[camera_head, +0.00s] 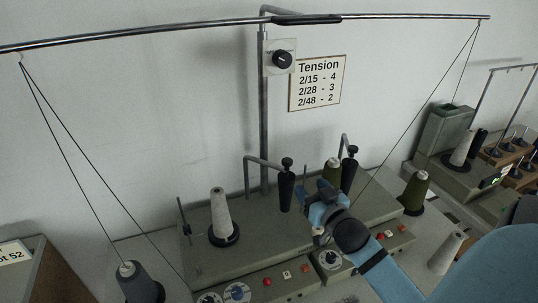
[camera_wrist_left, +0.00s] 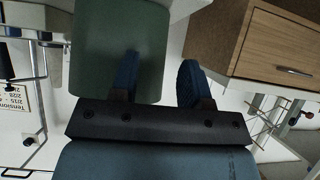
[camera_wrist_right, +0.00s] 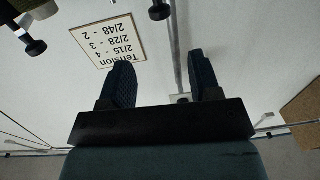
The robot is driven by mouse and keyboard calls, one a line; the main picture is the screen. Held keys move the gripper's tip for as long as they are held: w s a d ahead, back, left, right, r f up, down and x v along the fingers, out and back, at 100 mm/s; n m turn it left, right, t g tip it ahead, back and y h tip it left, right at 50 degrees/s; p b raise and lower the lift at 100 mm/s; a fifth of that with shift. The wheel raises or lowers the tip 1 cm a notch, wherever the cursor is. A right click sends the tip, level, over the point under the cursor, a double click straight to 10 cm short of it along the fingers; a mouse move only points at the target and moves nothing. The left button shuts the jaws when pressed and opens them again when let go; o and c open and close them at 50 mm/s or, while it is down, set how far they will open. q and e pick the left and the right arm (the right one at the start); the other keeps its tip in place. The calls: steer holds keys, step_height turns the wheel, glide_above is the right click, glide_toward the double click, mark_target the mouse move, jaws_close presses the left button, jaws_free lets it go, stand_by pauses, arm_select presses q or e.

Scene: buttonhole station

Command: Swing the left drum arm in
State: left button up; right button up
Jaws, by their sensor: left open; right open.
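The left drum arm (camera_head: 262,162) is a bent grey rod on the machine, ending in a black handle (camera_head: 286,190) that hangs down in front of the post. The right drum arm (camera_head: 344,143) is a similar rod with its own black handle (camera_head: 349,175). My right gripper (camera_head: 318,193) is open and empty, between the two handles and right of the left one in the picture; I cannot tell its exact depth. Its spread fingers also show in the right wrist view (camera_wrist_right: 160,82). My left gripper (camera_wrist_left: 158,82) is open and empty, away from the machine, seen only in the left wrist view.
A grey cone (camera_head: 221,215) stands left of the left handle. A tension card (camera_head: 317,83) hangs behind. A green seat-like pad (camera_wrist_left: 118,45) and wooden drawer (camera_wrist_left: 275,45) lie beyond my left gripper.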

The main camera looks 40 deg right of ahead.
mark_target(290, 163)
steer(key=p+x, duration=0.2)
steer(key=x, duration=1)
steer(key=shift+w+r, duration=0.15)
steer(key=shift+w+d, duration=0.15)
steer(key=shift+w, duration=0.45)
jaws_close()
